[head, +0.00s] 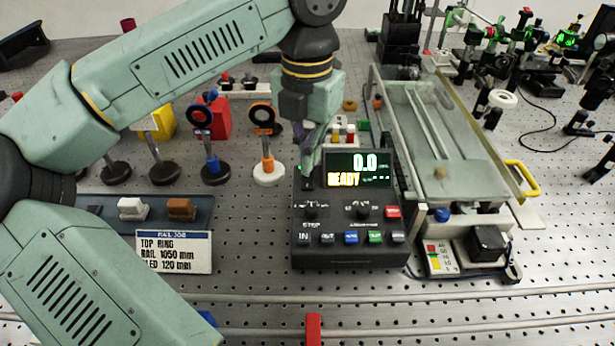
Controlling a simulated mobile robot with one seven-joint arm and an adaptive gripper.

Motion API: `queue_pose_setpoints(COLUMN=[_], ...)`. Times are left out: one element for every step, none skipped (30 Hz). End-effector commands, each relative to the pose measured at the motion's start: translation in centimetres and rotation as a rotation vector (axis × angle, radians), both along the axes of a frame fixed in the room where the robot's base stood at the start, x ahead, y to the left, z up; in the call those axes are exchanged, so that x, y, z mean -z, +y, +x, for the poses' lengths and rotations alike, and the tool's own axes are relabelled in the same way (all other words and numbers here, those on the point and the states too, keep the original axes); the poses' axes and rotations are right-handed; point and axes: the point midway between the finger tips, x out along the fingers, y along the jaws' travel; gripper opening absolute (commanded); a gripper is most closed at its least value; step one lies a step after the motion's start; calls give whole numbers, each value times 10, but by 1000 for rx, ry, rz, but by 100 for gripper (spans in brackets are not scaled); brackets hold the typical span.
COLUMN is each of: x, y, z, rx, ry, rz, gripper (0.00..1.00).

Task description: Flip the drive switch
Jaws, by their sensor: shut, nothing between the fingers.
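A black control box (350,256) stands on the perforated bench at centre. Its lit screen (358,169) reads "0.0" and "READY". My gripper (307,172) is shut and empty, pointing down at the upper left of the box's panel, left of the screen. A small dark part (307,185) shows right under the fingertips; I cannot tell whether it is the drive switch or whether the fingers touch it. Knobs sit below the screen, with a row of coloured buttons (351,238) along the front and a red button (393,212) at right.
A glass-topped rail unit (440,190) with a yellow handle (523,178) stands right of the box. A sign card (174,252) and a dark tray (90,207) lie left. Several ring holders (264,118) stand behind. A red block (313,329) is at the front.

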Motion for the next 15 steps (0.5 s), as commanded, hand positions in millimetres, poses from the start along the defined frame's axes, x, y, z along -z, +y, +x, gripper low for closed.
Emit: queue_pose_setpoints(x=[0,0,0,0,0,0,0,1,1,1,2,2,3,4,4], y=[0,0,0,0,0,0,0,0,0,0,0,0,0,0,0], z=[0,0,0,0,0,0,0,0,0,0,0,0,0,0,0], rx=[0,0,0,0,0,0,0,0,0,0,0,0,0,0,0], ry=[0,0,0,0,0,0,0,0,0,0,0,0,0,0,0], rz=[0,0,0,0,0,0,0,0,0,0,0,0,0,0,0], gripper=[0,0,0,0,0,0,0,0,0,0,0,0,0,0,0])
